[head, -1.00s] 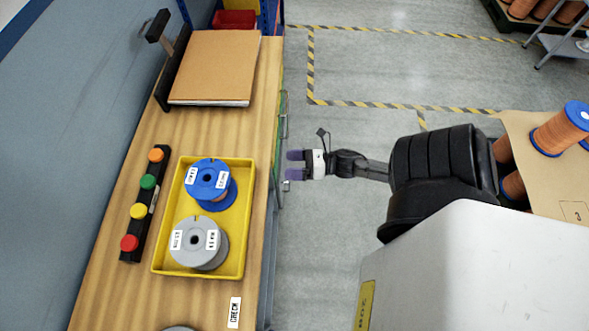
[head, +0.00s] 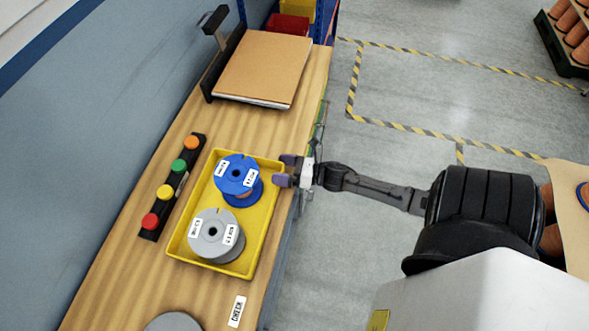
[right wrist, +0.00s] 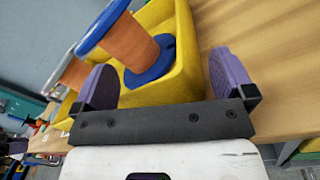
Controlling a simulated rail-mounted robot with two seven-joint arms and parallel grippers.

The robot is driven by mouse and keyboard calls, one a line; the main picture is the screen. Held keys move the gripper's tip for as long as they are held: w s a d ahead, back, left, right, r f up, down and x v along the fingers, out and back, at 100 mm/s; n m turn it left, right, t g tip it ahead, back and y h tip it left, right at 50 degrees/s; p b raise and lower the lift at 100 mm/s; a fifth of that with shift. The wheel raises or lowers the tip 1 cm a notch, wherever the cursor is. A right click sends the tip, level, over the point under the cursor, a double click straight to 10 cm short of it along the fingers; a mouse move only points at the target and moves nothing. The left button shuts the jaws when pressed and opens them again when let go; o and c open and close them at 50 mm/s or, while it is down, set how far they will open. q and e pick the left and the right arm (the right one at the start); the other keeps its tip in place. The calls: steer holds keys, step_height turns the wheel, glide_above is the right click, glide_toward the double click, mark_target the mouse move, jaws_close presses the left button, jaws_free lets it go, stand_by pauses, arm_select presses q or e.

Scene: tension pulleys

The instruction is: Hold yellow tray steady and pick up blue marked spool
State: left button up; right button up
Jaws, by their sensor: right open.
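The yellow tray (head: 258,238) sits on the wooden bench in the head view and holds two spools. The blue spool (head: 237,172), with white labels on its top flange and orange winding, stands in the far half. The grey spool (head: 212,236) stands in the near half. My right gripper (head: 281,171) is open and empty at the tray's right edge, beside the blue spool. In the right wrist view its two purple fingers (right wrist: 165,88) are spread, with the tray wall (right wrist: 180,75) and blue spool (right wrist: 140,50) ahead between them. My left gripper is not in view.
A button bar (head: 173,185) with several coloured buttons lies left of the tray. A cardboard-coloured stack (head: 263,68) lies at the bench's far end. A CHECK label (head: 237,311) and part of a grey disc (head: 174,322) are at the near end.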

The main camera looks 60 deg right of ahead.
steer(key=shift+w+a, duration=0.2)
steer(key=shift+w, duration=0.35)
steer(key=shift+c, duration=0.5)
